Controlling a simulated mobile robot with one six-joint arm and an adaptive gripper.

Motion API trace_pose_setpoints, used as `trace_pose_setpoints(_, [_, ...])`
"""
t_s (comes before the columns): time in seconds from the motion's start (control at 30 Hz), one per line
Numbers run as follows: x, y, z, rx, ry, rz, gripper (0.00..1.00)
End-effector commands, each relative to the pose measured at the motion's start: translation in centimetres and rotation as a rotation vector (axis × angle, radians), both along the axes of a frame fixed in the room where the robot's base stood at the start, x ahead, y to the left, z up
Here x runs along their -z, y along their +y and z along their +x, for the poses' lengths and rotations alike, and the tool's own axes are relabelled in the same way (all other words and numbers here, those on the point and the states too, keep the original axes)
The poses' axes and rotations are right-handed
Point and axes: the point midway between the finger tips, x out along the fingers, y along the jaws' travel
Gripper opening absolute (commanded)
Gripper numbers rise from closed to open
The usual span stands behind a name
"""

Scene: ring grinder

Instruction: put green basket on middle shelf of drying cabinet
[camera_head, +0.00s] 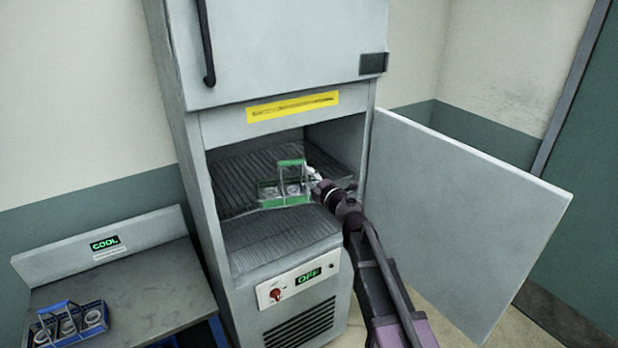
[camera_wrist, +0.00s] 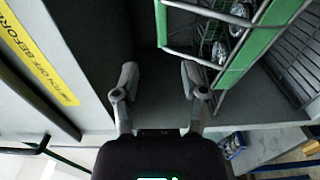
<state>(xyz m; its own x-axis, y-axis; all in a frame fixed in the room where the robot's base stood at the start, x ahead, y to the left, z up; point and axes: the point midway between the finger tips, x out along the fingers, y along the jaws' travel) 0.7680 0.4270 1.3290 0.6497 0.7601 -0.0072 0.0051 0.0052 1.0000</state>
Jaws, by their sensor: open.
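The green basket (camera_head: 284,203) stands upright inside the open drying cabinet (camera_head: 190,140), at the front of the upper of two visible wire racks (camera_head: 235,178). It holds several round metal items. In the wrist view the basket (camera_wrist: 245,58) is ahead and to the right, with its handle frame crossing the top. My gripper (camera_head: 314,180) is at the basket's right side in the head view. In the wrist view my gripper (camera_wrist: 160,82) is open with nothing between its fingers. The right finger looks close to the green frame; I cannot tell if it touches.
The lower rack (camera_head: 280,240) is empty where visible. The open door (camera_head: 465,215) stands to the right of my arm. The upper door (camera_head: 285,50) is shut. A blue basket (camera_head: 70,322) sits on the bench (camera_head: 150,275) at left. The control panel (camera_head: 298,280) reads OFF.

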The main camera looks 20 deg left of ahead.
Motion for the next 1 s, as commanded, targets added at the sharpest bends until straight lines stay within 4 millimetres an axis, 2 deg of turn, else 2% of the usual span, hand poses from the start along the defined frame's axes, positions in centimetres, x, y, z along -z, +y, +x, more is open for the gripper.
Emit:
trace_pose_setpoints(0.77, [0.0, -0.1, 0.0, 0.004, 0.002, 0.003, 0.56])
trace_pose_setpoints(0.87, [-0.1, -0.8, 0.4, 0.032, 0.008, 0.018, 0.56])
trace_pose_setpoints(1.0, [-0.5, -3.5, 1.4, 0.128, 0.036, 0.073, 0.56])
